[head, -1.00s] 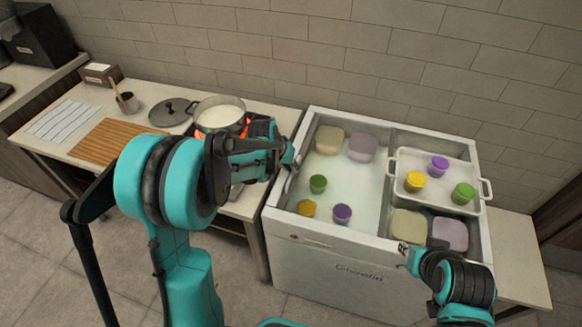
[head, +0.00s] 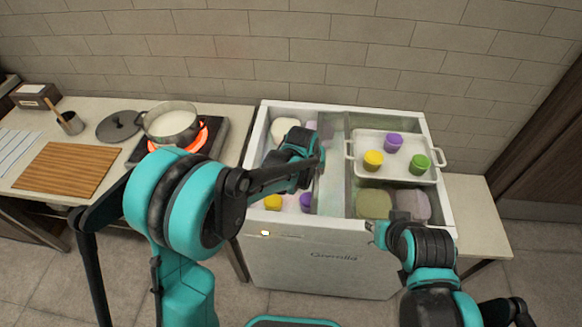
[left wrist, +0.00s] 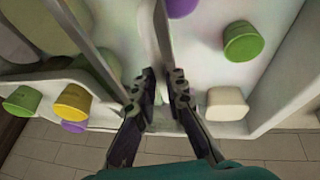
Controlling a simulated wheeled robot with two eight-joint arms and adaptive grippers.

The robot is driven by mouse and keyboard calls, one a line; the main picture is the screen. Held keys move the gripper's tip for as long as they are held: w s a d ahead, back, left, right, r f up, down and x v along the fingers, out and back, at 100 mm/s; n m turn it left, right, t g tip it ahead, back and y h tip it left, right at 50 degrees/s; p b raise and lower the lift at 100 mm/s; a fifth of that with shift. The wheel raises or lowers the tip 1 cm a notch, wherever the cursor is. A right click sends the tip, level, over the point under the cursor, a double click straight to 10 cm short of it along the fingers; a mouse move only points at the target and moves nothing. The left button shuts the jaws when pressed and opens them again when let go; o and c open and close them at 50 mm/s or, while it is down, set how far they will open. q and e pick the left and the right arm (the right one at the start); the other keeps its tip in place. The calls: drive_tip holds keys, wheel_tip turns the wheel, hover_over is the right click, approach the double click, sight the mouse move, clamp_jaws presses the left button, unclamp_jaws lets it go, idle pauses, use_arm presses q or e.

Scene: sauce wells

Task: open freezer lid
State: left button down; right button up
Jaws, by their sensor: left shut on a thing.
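The white chest freezer (head: 300,262) stands at the middle, with a left and a right bay. Its sliding glass lid (head: 335,185) shows as a pale pane beside the divider, its left edge well right of the freezer's left wall. My left gripper (head: 320,163) is shut on that edge; the left wrist view shows the fingers (left wrist: 162,90) closed on a thin upright strip. My left arm hides part of the left bay. My right gripper (head: 376,234) is by the freezer's front right; its jaw opening is unclear.
A white tray (head: 352,163) with yellow, purple and green tubs sits over the right bay, close to the lid. Boxes and tubs, including a yellow tub (head: 272,202), lie in the left bay. A pot (head: 171,126) stands on a glowing burner at left.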

use_arm(q)
drive_tip(key=d, duration=0.5)
drive_tip(key=shift+s+d, duration=0.1)
drive_tip(key=c, duration=1.6)
unclamp_jaws()
drive_tip(key=shift+o, duration=0.2)
drive_tip(key=v, duration=1.2)
